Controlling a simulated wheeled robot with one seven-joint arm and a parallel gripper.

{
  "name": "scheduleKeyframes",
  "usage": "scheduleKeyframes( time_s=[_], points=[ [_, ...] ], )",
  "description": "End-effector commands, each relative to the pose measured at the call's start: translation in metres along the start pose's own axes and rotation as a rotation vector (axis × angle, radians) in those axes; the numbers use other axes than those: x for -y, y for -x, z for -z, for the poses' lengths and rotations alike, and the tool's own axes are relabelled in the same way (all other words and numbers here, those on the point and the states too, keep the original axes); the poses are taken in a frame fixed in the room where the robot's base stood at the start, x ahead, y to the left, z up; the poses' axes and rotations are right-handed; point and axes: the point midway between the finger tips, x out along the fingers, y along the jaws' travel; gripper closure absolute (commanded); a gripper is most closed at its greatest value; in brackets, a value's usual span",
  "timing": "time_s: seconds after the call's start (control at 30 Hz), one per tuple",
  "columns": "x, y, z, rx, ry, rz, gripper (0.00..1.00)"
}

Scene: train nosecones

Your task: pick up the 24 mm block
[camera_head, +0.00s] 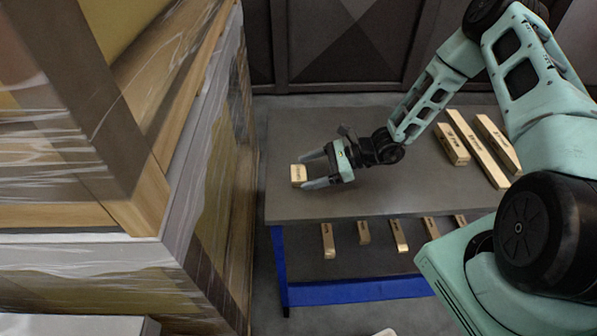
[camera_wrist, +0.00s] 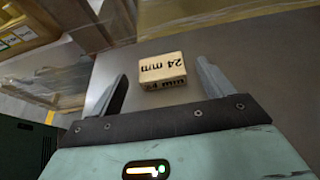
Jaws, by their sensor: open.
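The 24 mm block (camera_wrist: 163,68) is a small pale wooden block with black "24 mm" lettering on its top and near side. In the head view the block (camera_head: 299,174) lies near the left edge of the grey table top (camera_head: 380,205). My gripper (camera_head: 309,170) is open, low over the table, with its fingers pointing left at the block. In the wrist view the gripper (camera_wrist: 162,88) has one finger to each side of the block, which sits at and a little beyond the fingertips. Gaps show on both sides and the gripper is empty.
Several longer wooden blocks (camera_head: 481,147) lie on the right of the table. More small blocks (camera_head: 398,236) rest on a lower shelf with a blue frame (camera_head: 355,291). Wrapped stacked crates (camera_head: 205,190) stand close to the table's left edge. The table's front middle is clear.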

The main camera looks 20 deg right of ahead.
Motion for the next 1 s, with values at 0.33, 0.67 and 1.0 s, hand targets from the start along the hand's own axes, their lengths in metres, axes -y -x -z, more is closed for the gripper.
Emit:
scheduleKeyframes(
  time_s=[0.33, 0.67, 1.0],
  points=[
    [0.002, -0.030, -0.001, 0.000, 0.001, 0.000, 0.20],
    [0.002, -0.029, -0.001, 0.000, 0.001, 0.000, 0.68],
    [0.002, -0.029, -0.002, 0.001, 0.001, 0.000, 0.68]
  ],
)
